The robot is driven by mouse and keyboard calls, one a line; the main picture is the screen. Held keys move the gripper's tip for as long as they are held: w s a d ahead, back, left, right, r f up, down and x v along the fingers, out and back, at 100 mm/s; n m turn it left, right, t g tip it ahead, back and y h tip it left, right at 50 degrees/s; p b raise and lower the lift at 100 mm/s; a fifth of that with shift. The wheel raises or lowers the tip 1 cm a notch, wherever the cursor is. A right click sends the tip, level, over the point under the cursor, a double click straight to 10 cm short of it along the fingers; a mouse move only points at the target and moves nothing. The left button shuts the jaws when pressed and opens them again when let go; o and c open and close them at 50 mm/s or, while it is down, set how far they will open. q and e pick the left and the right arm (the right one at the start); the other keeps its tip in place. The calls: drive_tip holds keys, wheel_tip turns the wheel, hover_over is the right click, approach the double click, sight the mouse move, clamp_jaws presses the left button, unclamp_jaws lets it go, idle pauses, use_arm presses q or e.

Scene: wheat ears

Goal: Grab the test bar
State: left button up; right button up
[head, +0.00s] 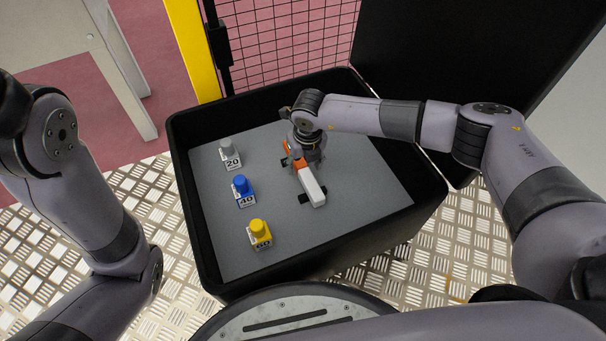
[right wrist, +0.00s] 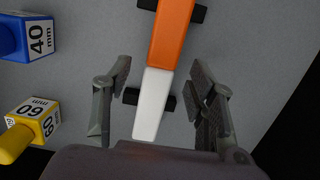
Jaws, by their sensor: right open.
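The test bar, orange at one end and white at the other, lies on black supports on the grey panel; its white part (head: 312,188) shows in the head view. In the right wrist view the bar (right wrist: 170,35) runs from the top edge down to its white end. My right gripper (head: 299,160) is above the bar and hides part of it. In the right wrist view my right gripper (right wrist: 161,75) is open and empty, with one finger on each side of the bar and gaps between. My left arm shows at the left, but its gripper is out of view.
Knobbed blocks stand left of the bar: grey 20 (head: 231,158), blue 40 (head: 243,193) and yellow 60 (head: 259,237). A raised black rim (head: 190,215) surrounds the grey panel (head: 365,205). The panel right of the bar is clear. A mesh fence (head: 290,40) stands behind.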

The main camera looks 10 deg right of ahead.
sight(303, 167)
drive_tip(key=shift+w+f+b, duration=0.15)
drive_tip(key=shift+f+b, duration=0.25)
drive_tip(key=shift+f, duration=0.35)
drive_tip(key=shift+w+f+b, duration=0.1)
drive_tip(key=shift+f+b, duration=0.3)
drive_tip(key=shift+f, duration=0.35)
drive_tip(key=shift+c, duration=0.4)
drive_tip(key=shift+r, duration=0.1)
clamp_jaws()
